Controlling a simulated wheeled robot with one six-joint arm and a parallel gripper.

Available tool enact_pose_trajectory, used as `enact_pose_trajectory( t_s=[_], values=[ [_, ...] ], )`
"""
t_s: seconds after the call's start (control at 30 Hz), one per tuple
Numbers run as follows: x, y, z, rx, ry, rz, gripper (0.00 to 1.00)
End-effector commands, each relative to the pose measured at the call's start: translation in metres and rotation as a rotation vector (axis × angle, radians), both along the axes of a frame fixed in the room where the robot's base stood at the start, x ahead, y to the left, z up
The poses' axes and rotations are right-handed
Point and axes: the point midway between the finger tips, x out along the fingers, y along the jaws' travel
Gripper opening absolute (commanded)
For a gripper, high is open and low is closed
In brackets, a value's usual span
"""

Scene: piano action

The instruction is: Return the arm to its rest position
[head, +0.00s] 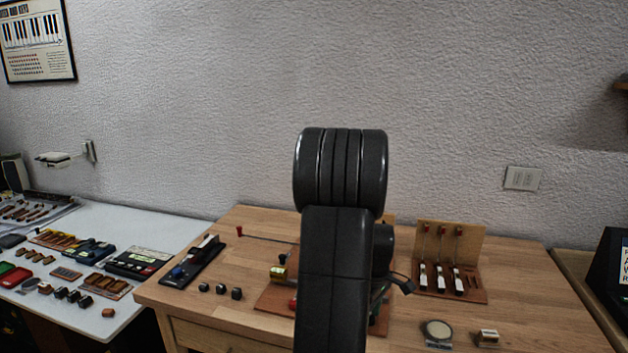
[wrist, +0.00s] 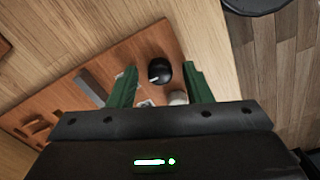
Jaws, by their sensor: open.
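My arm (head: 340,230) rises in the middle of the head view and hides part of the wooden table behind it. My gripper (wrist: 157,80) shows in the wrist view with its two green fingers spread apart. It is open, with nothing held between the fingers. Below it is a reddish-brown board (wrist: 95,107) with a black round knob (wrist: 159,71) that appears between the fingers. In the head view the gripper is mostly hidden behind my arm.
The wooden table (head: 520,290) carries a board with upright hammers (head: 450,262), a round pad (head: 437,330), small black blocks (head: 220,290) and a black device (head: 192,262). A white table (head: 150,232) with many small parts stands at left. A wall rises behind.

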Motion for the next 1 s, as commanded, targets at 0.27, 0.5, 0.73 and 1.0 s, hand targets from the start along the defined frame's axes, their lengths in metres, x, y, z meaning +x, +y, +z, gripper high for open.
enact_pose_trajectory(
  t_s=[0.27,0.5,0.73,1.0],
  values=[
    [0.001,0.000,0.015,0.000,-0.002,0.004,0.45],
    [0.001,0.000,0.060,-0.001,-0.006,0.004,0.45],
    [0.001,0.000,0.106,-0.001,-0.007,0.004,0.45],
    [-0.001,0.000,0.117,0.001,0.004,0.004,0.45]
  ],
)
